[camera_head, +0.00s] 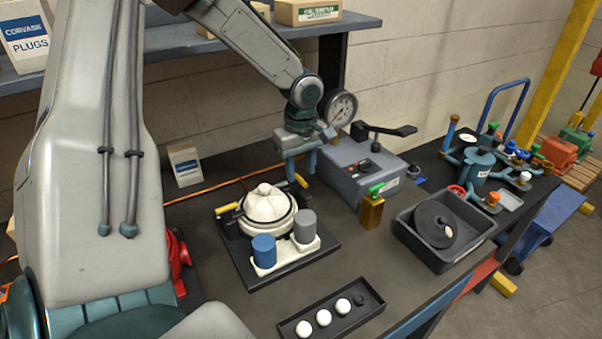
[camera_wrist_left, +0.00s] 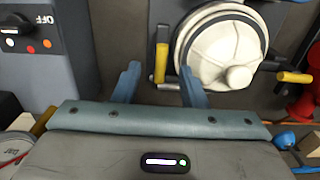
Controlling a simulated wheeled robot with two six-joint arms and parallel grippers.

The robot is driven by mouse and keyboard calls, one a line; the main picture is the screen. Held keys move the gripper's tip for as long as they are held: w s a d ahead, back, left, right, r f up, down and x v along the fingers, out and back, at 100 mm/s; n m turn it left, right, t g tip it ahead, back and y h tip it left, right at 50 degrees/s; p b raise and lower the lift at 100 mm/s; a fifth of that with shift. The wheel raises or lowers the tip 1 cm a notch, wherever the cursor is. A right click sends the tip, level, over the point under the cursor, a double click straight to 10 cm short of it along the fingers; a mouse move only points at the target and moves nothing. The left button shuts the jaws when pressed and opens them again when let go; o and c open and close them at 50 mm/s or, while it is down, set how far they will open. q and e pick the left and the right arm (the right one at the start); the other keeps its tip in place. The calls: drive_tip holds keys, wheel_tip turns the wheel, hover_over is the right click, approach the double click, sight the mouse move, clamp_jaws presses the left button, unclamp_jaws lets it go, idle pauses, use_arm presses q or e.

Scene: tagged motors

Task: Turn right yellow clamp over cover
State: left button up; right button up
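A white domed cover (camera_head: 266,204) sits on a dark base plate (camera_head: 292,263). The right yellow clamp (camera_head: 301,181) is at the cover's right back edge; its handle lies beside the rim, not across the cover. The left yellow clamp (camera_head: 227,208) points away from the cover's left side. My left gripper (camera_head: 300,168) is above and behind the right clamp. In the left wrist view the gripper (camera_wrist_left: 160,85) is open and empty, and the right clamp (camera_wrist_left: 161,62) appears between its fingers; contact cannot be told. My right gripper is not in view.
A blue cylinder (camera_head: 264,251) and a grey one (camera_head: 305,226) stand in front of the cover. A grey switch box (camera_head: 360,168) with a gauge (camera_head: 340,108) stands close right of my gripper. A black bin (camera_head: 410,234) and a tray of white balls (camera_head: 300,330) are nearby.

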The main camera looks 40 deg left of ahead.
sight(302, 186)
use_arm(q)
wheel_tip(302, 186, down, 2)
drive_tip(key=shift+f, duration=0.35)
clamp_jaws()
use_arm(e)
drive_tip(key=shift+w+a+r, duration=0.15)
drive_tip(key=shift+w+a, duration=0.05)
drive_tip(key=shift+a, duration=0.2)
